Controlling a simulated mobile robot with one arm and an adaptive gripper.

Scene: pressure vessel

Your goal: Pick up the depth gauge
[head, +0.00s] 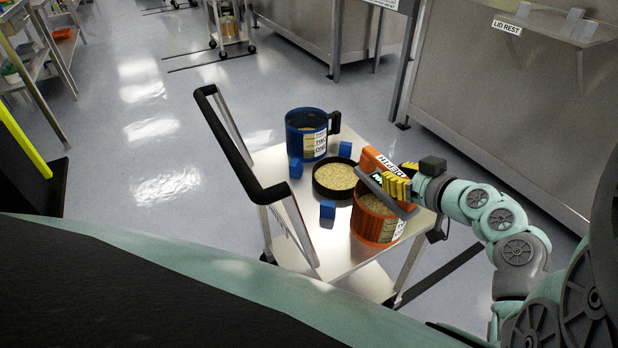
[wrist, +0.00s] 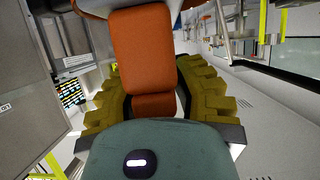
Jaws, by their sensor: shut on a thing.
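My gripper (head: 395,187), with yellow ribbed fingers, is shut on an orange block-shaped piece with a white lettered label (head: 382,163), over the cart's right side. I take this piece to be the depth gauge, but its label is only partly readable. In the wrist view, the orange piece (wrist: 143,50) stands between the yellow finger pads of my gripper (wrist: 145,95). An orange round container of grain (head: 372,223) is just below my gripper and partly hidden by it. I cannot tell whether the held piece touches the container.
The cart top (head: 340,258) also holds a blue mug-like container (head: 306,139), a black bowl of grain (head: 334,180) and blue blocks (head: 327,210). A black push handle (head: 232,150) rises at the cart's left. A steel bench with a "LID REST" shelf (head: 540,22) stands right.

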